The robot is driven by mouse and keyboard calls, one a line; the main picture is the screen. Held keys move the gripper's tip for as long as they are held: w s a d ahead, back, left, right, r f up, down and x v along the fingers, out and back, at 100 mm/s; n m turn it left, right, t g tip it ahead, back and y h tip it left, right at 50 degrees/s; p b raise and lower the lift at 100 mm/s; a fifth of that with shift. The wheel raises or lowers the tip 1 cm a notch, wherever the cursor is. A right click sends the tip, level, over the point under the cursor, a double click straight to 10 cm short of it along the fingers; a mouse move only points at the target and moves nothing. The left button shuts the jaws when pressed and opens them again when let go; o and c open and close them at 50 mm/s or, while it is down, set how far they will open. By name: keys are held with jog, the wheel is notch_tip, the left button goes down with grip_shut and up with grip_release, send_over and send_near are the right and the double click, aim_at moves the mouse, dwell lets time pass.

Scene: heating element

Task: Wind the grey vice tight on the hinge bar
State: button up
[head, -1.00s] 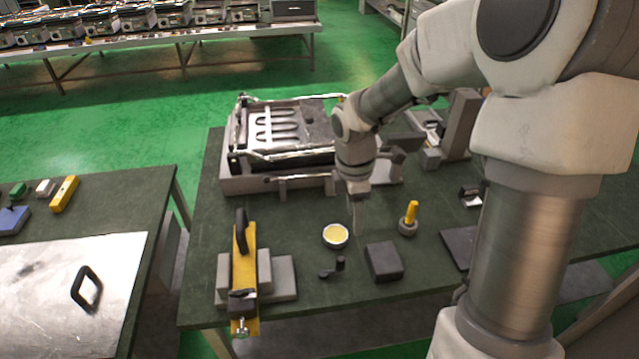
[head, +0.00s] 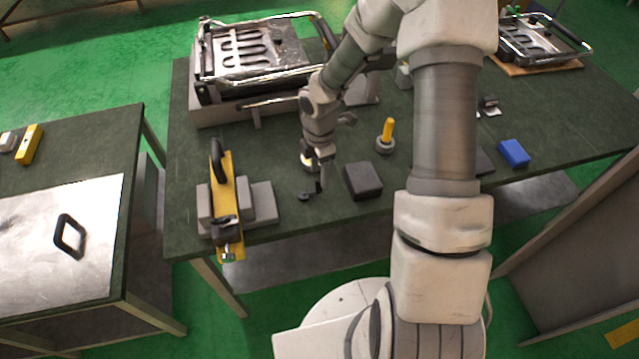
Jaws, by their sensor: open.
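The long hinge bar (head: 275,102) runs along the front of the heating-element unit (head: 250,60), on a short post. A grey block (head: 362,90) stands at the bar's right end, partly behind my arm; it may be the grey vice, but I cannot tell for sure. A small black crank handle (head: 305,197) lies on the table in front. My gripper (head: 320,183) points down over the crank's right end. It is open, and I cannot tell whether the crank's knob is between the fingers. My wrist hides part of the bar and the vice area.
A yellow-topped round tin (head: 306,161) is partly hidden behind my gripper. A black block (head: 362,181) lies close to its right, and a yellow-handled peg (head: 387,135) stands beyond. A yellow bar tool (head: 225,200) sits on grey blocks at left. A blue block (head: 514,153) is far right.

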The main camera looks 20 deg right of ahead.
aim_at(319, 180)
notch_tip(319, 180, down, 5)
dwell(0.3)
grip_shut()
